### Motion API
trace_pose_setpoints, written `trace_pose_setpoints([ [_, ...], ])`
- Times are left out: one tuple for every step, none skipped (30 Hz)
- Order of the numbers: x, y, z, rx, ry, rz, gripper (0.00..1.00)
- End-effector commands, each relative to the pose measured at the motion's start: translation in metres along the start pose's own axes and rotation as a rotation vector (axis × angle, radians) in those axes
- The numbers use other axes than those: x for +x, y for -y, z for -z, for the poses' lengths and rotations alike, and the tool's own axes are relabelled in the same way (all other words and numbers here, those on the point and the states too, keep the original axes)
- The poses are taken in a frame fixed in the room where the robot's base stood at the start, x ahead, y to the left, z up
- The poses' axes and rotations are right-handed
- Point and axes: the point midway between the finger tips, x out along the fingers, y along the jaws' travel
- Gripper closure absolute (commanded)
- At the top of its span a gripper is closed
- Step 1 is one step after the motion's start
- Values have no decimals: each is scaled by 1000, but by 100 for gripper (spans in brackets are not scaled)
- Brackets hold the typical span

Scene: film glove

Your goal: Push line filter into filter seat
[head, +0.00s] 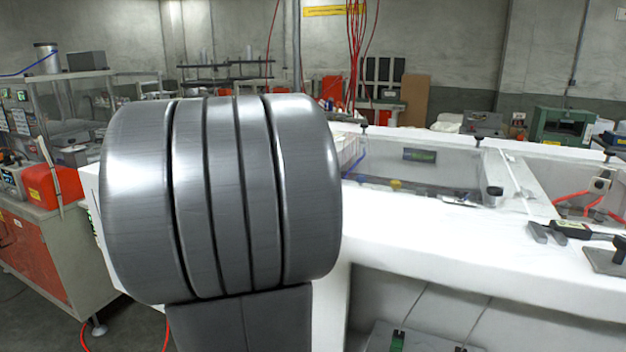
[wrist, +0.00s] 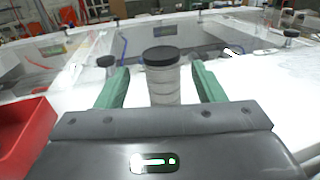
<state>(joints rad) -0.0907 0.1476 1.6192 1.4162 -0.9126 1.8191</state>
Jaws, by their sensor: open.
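A pale ribbed cylinder with a black cap (wrist: 162,75), which looks like the line filter, stands upright in the middle of the wrist view. My gripper (wrist: 160,68) is open, with one green finger to the left of the cylinder and one to the right in the picture. A gap shows on each side. The cylinder's lower end is hidden behind my grey gripper body, so I cannot tell what it stands on. I cannot make out the filter seat. In the head view my arm fills the left middle, and I cannot see my gripper there.
A red bin (wrist: 24,138) is at the left of the wrist view. The white bench (head: 420,240) has a recessed clear-walled bay (head: 420,172). A black-capped post (head: 493,196) and a dark two-pronged tool (head: 565,230) are on the bench. A cabinet (head: 40,250) stands left.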

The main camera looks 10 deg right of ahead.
Motion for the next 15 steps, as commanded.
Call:
trace_pose_setpoints([
  [4, 0, 0, 0, -1, 1, 38],
  [5, 0, 0, 0, -1, 0, 38],
  [6, 0, 0, 0, -1, -1, 38],
  [8, 0, 0, 0, -1, 0, 38],
  [11, 1, -1, 0, -1, 0, 38],
  [15, 2, -1, -1, -1, 2, 38],
  [20, 3, -1, -1, -1, 3, 38],
  [24, 4, -1, -2, -2, 2, 38],
  [31, 5, -1, -2, -2, 3, 38],
  [36, 6, -1, -2, -2, 4, 38],
  [40, 6, 0, -2, -2, 2, 38],
  [45, 5, 0, -2, -2, 1, 38],
  [48, 6, 0, -1, -2, 1, 38],
  [51, 6, 0, 0, -1, 2, 38],
  [54, 5, 1, 0, -1, 1, 38],
])
